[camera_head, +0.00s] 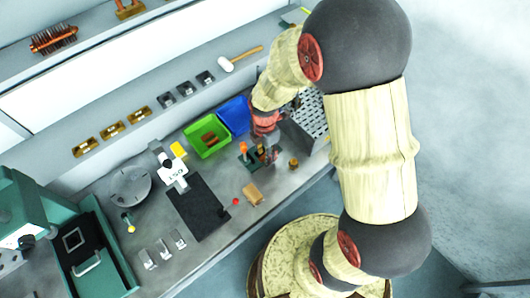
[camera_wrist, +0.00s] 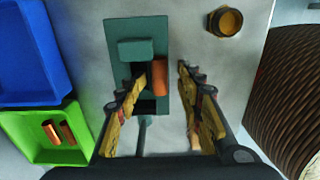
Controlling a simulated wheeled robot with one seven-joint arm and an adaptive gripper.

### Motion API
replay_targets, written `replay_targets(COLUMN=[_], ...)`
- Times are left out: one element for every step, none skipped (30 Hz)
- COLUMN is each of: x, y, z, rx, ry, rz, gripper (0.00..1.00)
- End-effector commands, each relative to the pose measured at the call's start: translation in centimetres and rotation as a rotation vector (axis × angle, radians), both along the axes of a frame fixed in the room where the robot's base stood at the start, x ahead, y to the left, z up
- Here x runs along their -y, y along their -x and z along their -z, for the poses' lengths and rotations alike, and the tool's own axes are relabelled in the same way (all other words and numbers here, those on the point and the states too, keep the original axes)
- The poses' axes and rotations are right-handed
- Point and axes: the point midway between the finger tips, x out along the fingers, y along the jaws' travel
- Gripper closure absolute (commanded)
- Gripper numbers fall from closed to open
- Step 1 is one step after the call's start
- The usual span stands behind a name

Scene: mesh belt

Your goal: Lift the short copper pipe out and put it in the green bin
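A short copper pipe (camera_wrist: 160,76) sits in a teal fixture (camera_wrist: 136,50) with a dark slot, seen from above in the wrist view. In the head view the fixture (camera_head: 247,162) stands on the bench below my gripper, partly covered by it. My gripper (camera_wrist: 162,73) is open, its two yellow-and-dark fingers apart, with the pipe appearing between their tips. I cannot tell whether either finger touches it. The green bin (camera_head: 198,148) lies left of the gripper and holds copper pieces; it also shows at the left of the wrist view (camera_wrist: 83,155).
A blue bin (camera_head: 232,109) adjoins the green bin. A brass ring-like fitting (camera_wrist: 208,21) stands right of the fixture. A perforated metal basket (camera_head: 312,115) stands right of the gripper. A tan block (camera_head: 252,195) and a black mat (camera_head: 197,210) lie nearer the front left.

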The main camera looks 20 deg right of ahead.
Motion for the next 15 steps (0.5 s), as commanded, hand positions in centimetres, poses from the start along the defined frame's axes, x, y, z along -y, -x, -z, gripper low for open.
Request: replay_targets(x=[0.0,0.0,0.0,0.0,0.0,0.0,0.0,0.0,0.0,0.0,0.0,0.0,0.0,0.0,0.0], y=[-0.1,-0.1,-0.1,-0.2,-0.2,-0.2,-0.2,-0.2,-0.2,-0.2,-0.2,-0.2,-0.2,-0.2,-0.2], z=[-0.1,-0.2,-0.3,-0.5,-0.8,-1.2,-1.6,-2.0,-2.6,-3.1,-3.6,-4.2,-4.6,-5.0,-5.6], rx=[0.001,0.002,0.003,0.004,0.004,0.004,0.005,0.006,0.006,0.005,0.006,0.004,0.005,0.004,0.004], ry=[0.000,0.000,0.000,0.000,0.000,0.000,0.000,0.000,0.000,0.000,0.000,0.000,0.000,0.000,0.000], rz=[0.000,0.000,0.000,0.000,0.000,0.000,0.000,0.000,0.000,0.000,0.000,0.000,0.000,0.000,0.000], gripper=[0.63,0.63,0.63,0.63,0.63,0.63,0.63,0.63,0.63,0.63,0.63,0.63,0.63,0.63,0.63])
